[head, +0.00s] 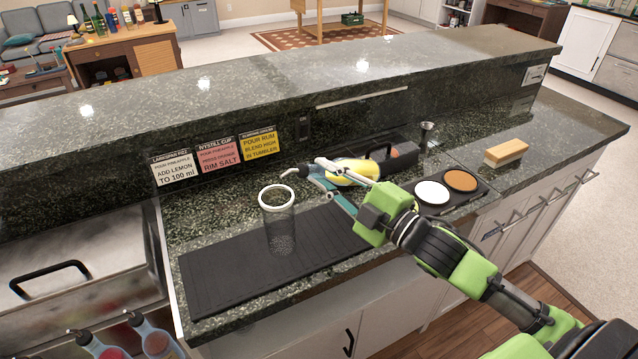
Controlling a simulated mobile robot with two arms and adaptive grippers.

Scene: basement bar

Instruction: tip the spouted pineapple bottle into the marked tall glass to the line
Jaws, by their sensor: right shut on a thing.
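My right gripper (362,203) is shut on the spouted pineapple bottle (350,172), which has yellow contents. The bottle lies tipped nearly on its side, with its pale spout pointing left. In the head view the curved spout tip appears just above the rim of the tall glass (279,225); the exact gap cannot be told. The glass is clear with a white rim and stands upright on the black ribbed mat (215,280). I cannot make out a mark line or any liquid in it. The gripper's fingers partly cover the bottle. My left gripper is not in view.
Recipe cards (218,155) stand against the raised ledge. A dark handled item (402,158) lies behind the bottle. To the right are a black tray (487,188) with white and orange discs, a jigger (427,136) and a wooden block brush (505,152). Other bottles (158,338) are lower left.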

